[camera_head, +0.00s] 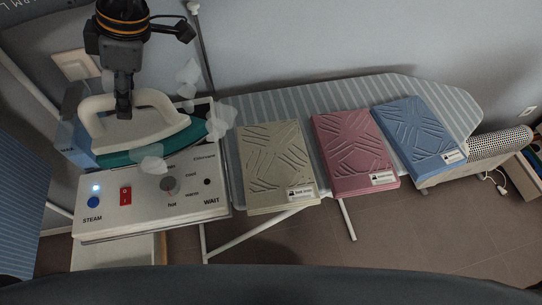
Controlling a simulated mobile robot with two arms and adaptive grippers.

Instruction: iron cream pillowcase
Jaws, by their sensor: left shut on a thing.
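My left gripper (124,108) comes down from the top left and is shut on the cream handle of the iron (150,143). The iron has a teal body and is at the steam station at the left end of the board; whether it touches its rest is unclear. Pale steam puffs (219,119) hang around it. The cream pillowcase (272,158) lies folded on the board, just right of the station, with raised creases and a small label. My right gripper is not in view.
A pink pillowcase (350,145) and a blue one (415,130), both creased, lie further right on the striped ironing board (310,97). The station's front panel (140,212) has a blue light, red switch, dial and dark lamp near "WAIT". A perforated rest (500,142) stands at right.

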